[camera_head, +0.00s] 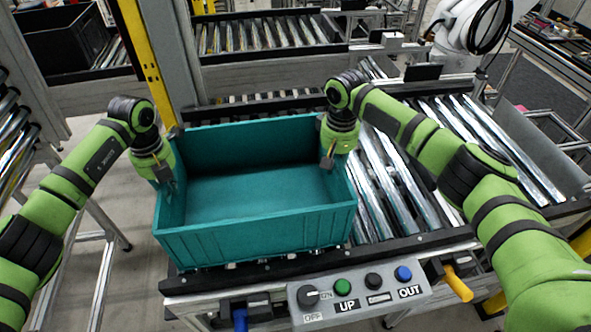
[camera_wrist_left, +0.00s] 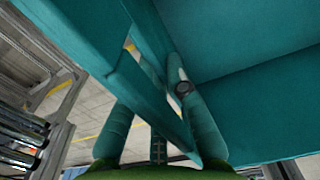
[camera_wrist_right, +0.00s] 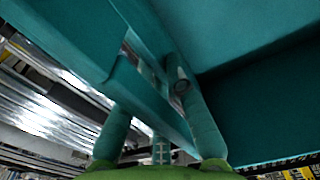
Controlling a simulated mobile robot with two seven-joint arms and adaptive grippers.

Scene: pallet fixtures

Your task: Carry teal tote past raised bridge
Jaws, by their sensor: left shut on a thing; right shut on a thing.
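The empty teal tote (camera_head: 255,236) is at the left end of the roller conveyor in the head view, open side up. My left gripper (camera_head: 167,185) is shut on its left wall; my right gripper (camera_head: 328,160) is shut on its right wall. In the left wrist view my left gripper's fingers (camera_wrist_left: 160,120) straddle the tote wall (camera_wrist_left: 75,35). In the right wrist view my right gripper's fingers (camera_wrist_right: 160,120) do the same on the wall (camera_wrist_right: 70,40). I cannot tell whether the tote's bottom touches the rollers. I cannot identify a raised bridge for certain.
Bare rollers (camera_head: 395,185) lie right of the tote. A control box (camera_head: 358,296) with knob and buttons is at the front edge. A yellow post (camera_head: 146,58) stands behind the tote on the left. A black bin (camera_head: 62,40) sits at the back left.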

